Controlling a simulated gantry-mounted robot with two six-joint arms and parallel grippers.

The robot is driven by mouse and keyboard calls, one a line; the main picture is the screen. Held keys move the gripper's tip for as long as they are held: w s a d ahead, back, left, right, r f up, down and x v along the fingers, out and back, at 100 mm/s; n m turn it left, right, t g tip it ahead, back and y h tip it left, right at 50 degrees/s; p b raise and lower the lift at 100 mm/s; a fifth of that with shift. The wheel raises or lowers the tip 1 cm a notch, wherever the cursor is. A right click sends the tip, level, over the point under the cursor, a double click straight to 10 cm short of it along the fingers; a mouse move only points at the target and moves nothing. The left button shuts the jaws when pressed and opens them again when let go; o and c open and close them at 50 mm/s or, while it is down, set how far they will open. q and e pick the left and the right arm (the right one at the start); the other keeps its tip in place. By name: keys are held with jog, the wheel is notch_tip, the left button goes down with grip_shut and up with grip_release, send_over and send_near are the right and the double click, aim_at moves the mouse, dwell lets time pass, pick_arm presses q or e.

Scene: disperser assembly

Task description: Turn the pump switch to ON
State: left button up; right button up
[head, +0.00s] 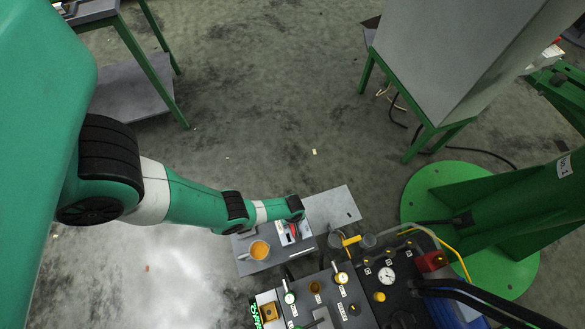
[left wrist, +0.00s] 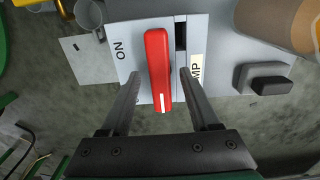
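The pump switch (left wrist: 158,62) is a red handle on a light plate, with a white mark at its lower end in the left wrist view. "ON" stands left of it, and a partly hidden label ending in "MP" stands to its right. The mark points down towards the gripper's base, not at "ON". My left gripper (left wrist: 160,75) is open, with one finger on each side of the handle and visible gaps. In the head view my left gripper (head: 292,229) is over the switch plate and mostly hidden by the arm. My right gripper is not in view.
An orange-topped cup (head: 259,250) stands on the grey box (head: 262,266) beside the switch. A control panel (head: 330,290) with gauges and knobs is close by at the lower right. A grey plate (head: 335,207) lies beyond the switch. Open floor is further away.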

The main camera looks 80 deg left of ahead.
pick_arm(q)
grip_shut()
jog(key=shift+m, duration=0.3)
jog(key=m, duration=0.3)
jog(key=shift+m, duration=0.3)
jog(key=m, duration=1.3)
jog(key=shift+m, duration=0.4)
